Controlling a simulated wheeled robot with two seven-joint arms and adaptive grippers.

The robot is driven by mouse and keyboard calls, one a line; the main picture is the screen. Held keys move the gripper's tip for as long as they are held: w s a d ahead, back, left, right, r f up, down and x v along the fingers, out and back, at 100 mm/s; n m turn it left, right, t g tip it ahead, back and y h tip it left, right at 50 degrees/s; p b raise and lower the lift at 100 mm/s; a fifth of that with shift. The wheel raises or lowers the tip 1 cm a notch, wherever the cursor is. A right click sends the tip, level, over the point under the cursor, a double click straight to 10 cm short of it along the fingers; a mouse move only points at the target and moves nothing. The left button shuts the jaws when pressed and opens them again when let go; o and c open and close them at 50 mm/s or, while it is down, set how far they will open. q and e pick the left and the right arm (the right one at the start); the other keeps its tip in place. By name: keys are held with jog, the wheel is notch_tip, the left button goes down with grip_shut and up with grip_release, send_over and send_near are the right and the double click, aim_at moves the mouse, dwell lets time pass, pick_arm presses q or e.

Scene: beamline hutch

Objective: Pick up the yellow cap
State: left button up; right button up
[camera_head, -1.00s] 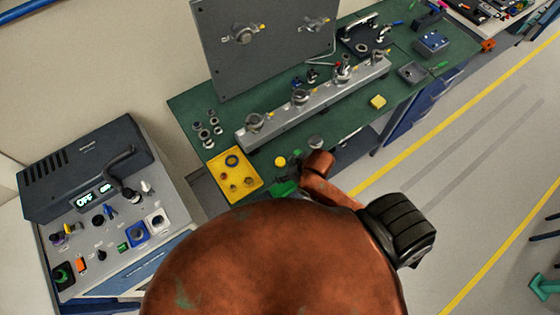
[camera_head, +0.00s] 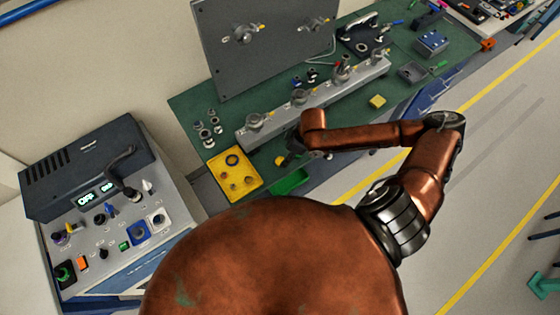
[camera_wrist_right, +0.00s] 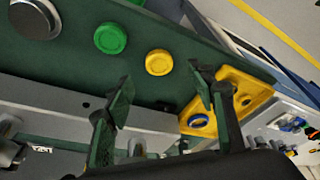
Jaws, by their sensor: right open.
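The yellow cap (camera_wrist_right: 159,62) is a small round disc lying on the dark green bench top in the right wrist view. In the head view a bit of the yellow cap (camera_head: 279,161) shows, partly hidden by my right gripper (camera_head: 296,159). In the right wrist view my right gripper (camera_wrist_right: 160,88) is open and empty, its two green-padded fingers spread apart. The cap appears between and just beyond the fingertips, with no contact seen. My left gripper is not in view.
A green cap (camera_wrist_right: 110,38) lies close beside the yellow one, with a silver cap (camera_wrist_right: 35,18) farther left. A yellow tray (camera_head: 215,155) with round parts lies left of the gripper. A long grey rail (camera_head: 275,118) stands behind it.

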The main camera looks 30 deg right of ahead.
aim_at(281, 161)
jog(key=p+x, duration=0.1)
jog(key=x, duration=0.5)
jog(key=shift+w, duration=0.2)
jog(key=c, duration=0.8)
